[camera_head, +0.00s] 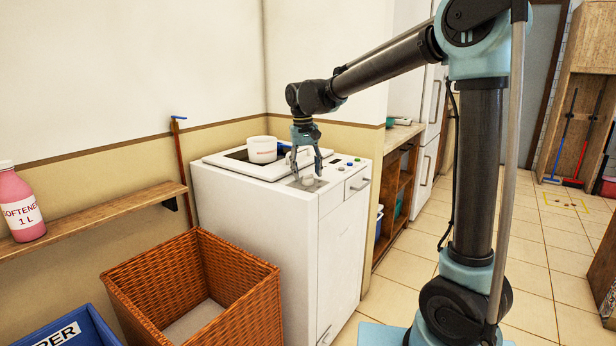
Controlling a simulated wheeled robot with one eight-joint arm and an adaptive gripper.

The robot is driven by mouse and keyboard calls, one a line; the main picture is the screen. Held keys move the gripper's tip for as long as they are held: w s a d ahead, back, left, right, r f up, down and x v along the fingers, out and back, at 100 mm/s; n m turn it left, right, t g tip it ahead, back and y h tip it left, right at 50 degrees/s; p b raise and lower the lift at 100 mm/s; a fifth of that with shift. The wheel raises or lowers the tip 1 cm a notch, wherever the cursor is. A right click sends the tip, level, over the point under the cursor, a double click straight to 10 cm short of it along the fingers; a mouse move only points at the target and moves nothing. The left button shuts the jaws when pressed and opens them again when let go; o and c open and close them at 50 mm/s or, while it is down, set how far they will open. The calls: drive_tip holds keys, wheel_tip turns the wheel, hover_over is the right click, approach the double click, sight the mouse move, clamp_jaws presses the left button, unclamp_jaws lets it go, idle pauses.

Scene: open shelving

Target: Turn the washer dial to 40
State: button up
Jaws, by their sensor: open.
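The white washer (265,225) stands against the wall in the middle left of the view. Its dial (308,180) is a small pale knob on the panel at the front of its top. My gripper (306,176) points down over the dial, open, with its fingers around or just above the knob. I cannot tell whether the fingers touch it. The numbers around the dial are too small to read, so its setting cannot be told.
A white cup (262,149) stands on the washer lid behind my gripper. A wicker basket (215,285) is in front left, with a blue bin (75,328) beside it. A wall shelf (100,220) holds a pink softener bottle (20,205). Tiled floor (530,255) at right is mostly clear.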

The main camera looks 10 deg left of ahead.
sight(305, 178)
wheel_tip(305, 178, up, 10)
drive_tip(key=shift+a, duration=0.3)
drive_tip(key=shift+s, duration=0.1)
drive_tip(key=s+d+f+m, duration=0.1)
drive_tip(key=s+d+f, duration=0.1)
drive_tip(key=d, duration=0.7)
drive_tip(key=s+d+f+m, duration=0.1)
drive_tip(key=s+d+f, duration=0.15)
drive_tip(key=d, duration=0.65)
drive_tip(key=s+d+f, duration=0.2)
drive_tip(key=d, duration=0.7)
drive_tip(key=s+d+f+m+t, duration=0.1)
drive_tip(key=s+d+f+m, duration=0.2)
drive_tip(key=s+d+f, duration=1.2)
wheel_tip(305, 178, down, 4)
drive_tip(key=shift+s+r+t+y, duration=0.15)
drive_tip(key=shift+s+t+y, duration=0.25)
drive_tip(key=shift+s, duration=0.4)
